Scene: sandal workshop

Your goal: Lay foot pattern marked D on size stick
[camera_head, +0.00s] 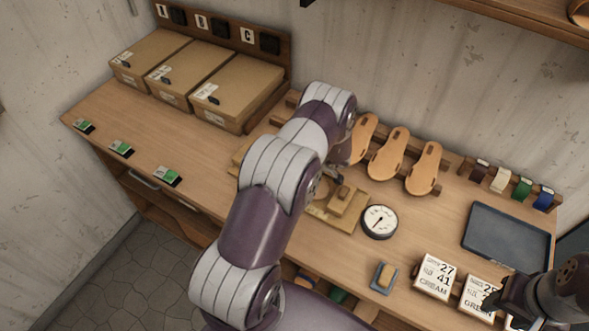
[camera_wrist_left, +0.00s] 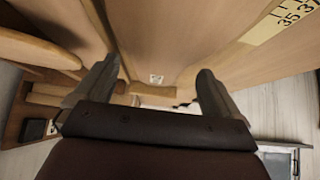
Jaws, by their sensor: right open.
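Orange-tan foot patterns (camera_head: 388,154) lean in a row on a wooden rack at the wall; I cannot read a letter D on any. The size stick (camera_head: 330,216), a wooden board with a block on it, lies on the bench beyond my left forearm. Its numbered scale (camera_wrist_left: 285,22) shows in the left wrist view. My left arm hides most of its gripper in the head view. In the left wrist view, my left gripper (camera_wrist_left: 155,85) has its fingers apart, with wooden surfaces and a small white label beyond them. My right gripper (camera_head: 492,302) is open at the lower right.
Cardboard boxes (camera_head: 235,92) under letter plates stand at the back left. A round dial (camera_head: 379,221) sits right of the size stick. A dark tray (camera_head: 507,238), colored rolls (camera_head: 522,187) and number cards (camera_head: 434,277) occupy the right. The left bench front holds green-marked cards (camera_head: 167,176).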

